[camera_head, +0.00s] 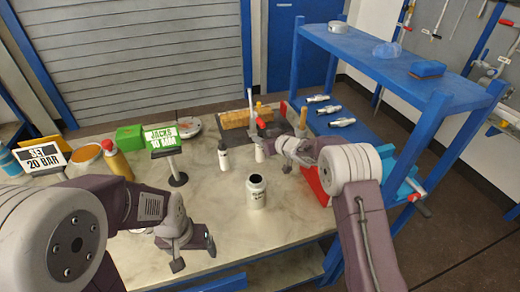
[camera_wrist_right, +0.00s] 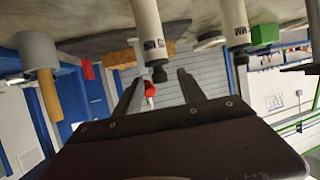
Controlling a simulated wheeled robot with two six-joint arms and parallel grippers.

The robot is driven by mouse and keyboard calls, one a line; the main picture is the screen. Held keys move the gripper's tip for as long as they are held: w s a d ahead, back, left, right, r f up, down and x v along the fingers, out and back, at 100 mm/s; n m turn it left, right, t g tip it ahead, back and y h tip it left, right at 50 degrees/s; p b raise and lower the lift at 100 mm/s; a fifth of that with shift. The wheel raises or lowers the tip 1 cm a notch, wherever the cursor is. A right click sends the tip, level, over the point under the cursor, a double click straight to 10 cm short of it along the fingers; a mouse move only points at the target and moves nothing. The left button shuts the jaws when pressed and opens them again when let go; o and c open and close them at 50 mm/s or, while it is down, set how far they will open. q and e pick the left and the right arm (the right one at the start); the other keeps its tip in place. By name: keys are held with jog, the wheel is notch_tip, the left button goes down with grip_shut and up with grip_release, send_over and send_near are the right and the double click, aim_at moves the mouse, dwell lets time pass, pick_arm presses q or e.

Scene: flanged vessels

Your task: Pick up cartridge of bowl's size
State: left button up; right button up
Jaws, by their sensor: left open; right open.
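I cannot tell for sure which thing is the cartridge or the bowl. A pale open-topped canister (camera_head: 256,190) stands upright on the workbench with a dark mouth. Two white bottles with dark tips stand behind it, one to the left (camera_head: 223,158) and one (camera_head: 259,152) beside my right gripper (camera_head: 278,148). In the right wrist view, that gripper (camera_wrist_right: 158,92) is open and empty, with a bottle (camera_wrist_right: 148,30) just beyond its fingers and another (camera_wrist_right: 235,28) to the right. My left gripper (camera_head: 194,256) is open and empty low over the bench's front, left of the canister.
Several silver fittings (camera_head: 328,109) lie on the blue rack's lower shelf (camera_head: 365,133). A red bin (camera_head: 315,185) is at right.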

jog(key=shift+w+a+f, duration=0.2)
jog(key=shift+w+f, duration=0.05)
jog(key=shift+w, duration=0.1)
jog(key=shift+s+r, duration=0.1)
jog(key=shift+c, duration=1.2)
grip_shut()
